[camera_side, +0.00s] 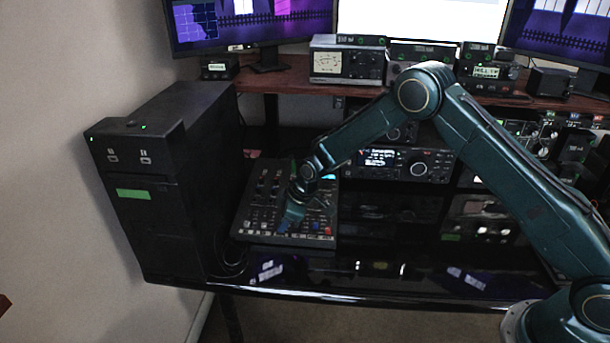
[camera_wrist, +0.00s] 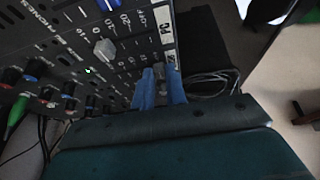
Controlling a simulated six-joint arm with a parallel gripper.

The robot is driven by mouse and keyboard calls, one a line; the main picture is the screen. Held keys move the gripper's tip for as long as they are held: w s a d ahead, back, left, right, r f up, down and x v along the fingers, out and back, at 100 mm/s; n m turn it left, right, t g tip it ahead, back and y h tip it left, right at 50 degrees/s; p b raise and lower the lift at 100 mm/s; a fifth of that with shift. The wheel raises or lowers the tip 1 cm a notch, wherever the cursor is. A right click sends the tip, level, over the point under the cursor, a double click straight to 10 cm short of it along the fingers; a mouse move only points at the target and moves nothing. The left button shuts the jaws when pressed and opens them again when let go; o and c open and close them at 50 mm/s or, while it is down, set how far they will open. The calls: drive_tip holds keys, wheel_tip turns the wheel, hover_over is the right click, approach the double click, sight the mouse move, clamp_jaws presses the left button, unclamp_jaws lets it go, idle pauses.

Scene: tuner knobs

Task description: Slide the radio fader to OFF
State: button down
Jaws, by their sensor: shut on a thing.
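The mixer panel (camera_side: 322,208) lies on the desk at the left, and its marked face fills the upper left of the wrist view (camera_wrist: 125,65). My gripper (camera_side: 287,222) points down at the panel's front part. In the wrist view my gripper's blue fingers (camera_wrist: 161,88) are closed around a dark grey fader cap (camera_wrist: 161,82), in the strip near a white "PC" label (camera_wrist: 167,34). A light grey fader cap (camera_wrist: 104,49) and a blue cap (camera_wrist: 109,5) sit on neighbouring strips, apart from the fingers.
A black computer tower (camera_side: 155,190) stands left of the mixer. Radio units (camera_side: 405,165) are stacked to its right, and monitors (camera_side: 250,22) stand behind. Several small knobs and a green plug (camera_wrist: 16,112) show in the wrist view. The desk's front edge (camera_side: 380,296) is close to the panel.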

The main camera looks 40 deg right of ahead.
drive_tip(key=c, duration=1.6)
unclamp_jaws()
drive_tip(key=shift+s+a, duration=0.25)
drive_tip(key=shift+a, duration=0.05)
drive_tip(key=shift+o, duration=0.8)
drive_tip(key=shift+w+d, duration=0.1)
drive_tip(key=v, duration=1.3)
drive_tip(key=shift+d+r, duration=0.2)
drive_tip(key=shift+r, duration=0.15)
